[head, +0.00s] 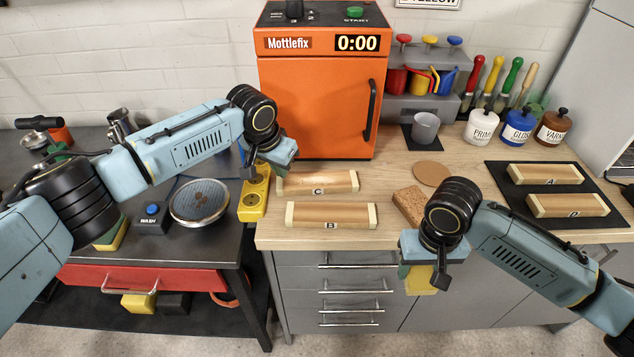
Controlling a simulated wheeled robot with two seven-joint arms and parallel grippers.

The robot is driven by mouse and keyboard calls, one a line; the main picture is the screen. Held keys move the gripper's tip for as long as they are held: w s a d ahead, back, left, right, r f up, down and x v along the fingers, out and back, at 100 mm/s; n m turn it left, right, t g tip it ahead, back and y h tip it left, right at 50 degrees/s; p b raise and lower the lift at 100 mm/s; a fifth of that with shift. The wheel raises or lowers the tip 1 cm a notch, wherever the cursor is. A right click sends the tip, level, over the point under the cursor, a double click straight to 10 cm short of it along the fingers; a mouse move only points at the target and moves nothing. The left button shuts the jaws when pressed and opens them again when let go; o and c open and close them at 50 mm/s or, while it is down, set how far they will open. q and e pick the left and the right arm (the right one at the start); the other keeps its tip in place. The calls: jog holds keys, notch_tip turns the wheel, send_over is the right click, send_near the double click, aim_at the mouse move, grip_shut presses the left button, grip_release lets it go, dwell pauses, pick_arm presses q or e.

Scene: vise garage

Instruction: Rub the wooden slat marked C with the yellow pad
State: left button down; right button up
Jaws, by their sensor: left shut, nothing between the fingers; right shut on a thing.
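The wooden slat marked C (335,181) lies on the wooden worktop in front of the orange machine, with light end caps. The slat marked B (345,214) lies in front of it, roughly parallel. My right gripper (425,274) is shut on the yellow pad (417,281), which hangs in front of the worktop's front edge, to the right of and nearer than slat C. A green part shows beside the pad. My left gripper (250,174) is shut and empty, just left of slat C, above the yellow power strip.
The yellow power strip (252,200) lies at the left worktop edge. A brown block (409,204) and round cork mat (432,173) lie right of the slats. Two more slats rest on a black mat (508,190). The orange machine (318,110) stands behind slat C.

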pick_arm(q)
jog(key=shift+f, duration=0.5)
pick_arm(e)
jog(key=shift+f, duration=0.15)
dwell(0.5)
pick_arm(q)
jog(key=shift+r, duration=0.15)
